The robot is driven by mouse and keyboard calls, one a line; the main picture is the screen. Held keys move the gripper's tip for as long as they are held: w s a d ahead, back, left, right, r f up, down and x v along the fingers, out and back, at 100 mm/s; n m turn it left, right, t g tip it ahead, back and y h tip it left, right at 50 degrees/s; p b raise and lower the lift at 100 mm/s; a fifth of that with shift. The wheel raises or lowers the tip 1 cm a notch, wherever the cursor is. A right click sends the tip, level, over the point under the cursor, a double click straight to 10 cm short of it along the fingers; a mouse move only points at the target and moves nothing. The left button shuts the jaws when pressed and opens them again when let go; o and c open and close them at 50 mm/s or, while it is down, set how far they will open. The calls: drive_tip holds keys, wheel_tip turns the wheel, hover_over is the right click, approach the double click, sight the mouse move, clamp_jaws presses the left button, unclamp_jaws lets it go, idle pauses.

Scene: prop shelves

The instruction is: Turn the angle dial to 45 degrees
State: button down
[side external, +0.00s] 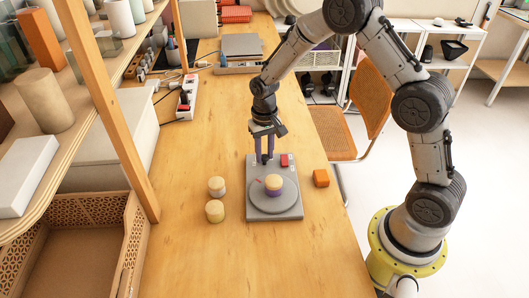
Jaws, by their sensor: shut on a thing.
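The angle dial (259,198) is a grey disc on a flat grey base plate (287,211) on the wooden table. A knob-like cylinder with a pale wooden top and a purple side (273,185) stands at its middle. A small red mark (258,181) lies on the disc, left of the cylinder. A red block (285,160) sits at the plate's far right corner. My gripper (264,160) points down at the far edge of the dial, its fingers close together and shut on a part there. That part is too small to make out, and no degree marks are readable.
Two wooden-topped cylinders (217,186) (215,211) stand left of the plate. An orange block (321,178) lies to its right, near the table edge. A wooden shelf post (120,130) and a perforated crate (130,235) are at left. The near table is clear.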

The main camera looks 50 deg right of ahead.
sight(265, 156)
drive_tip(key=shift+r, duration=0.1)
drive_tip(key=c, duration=0.6)
unclamp_jaws()
wheel_tip(265, 156, up, 14)
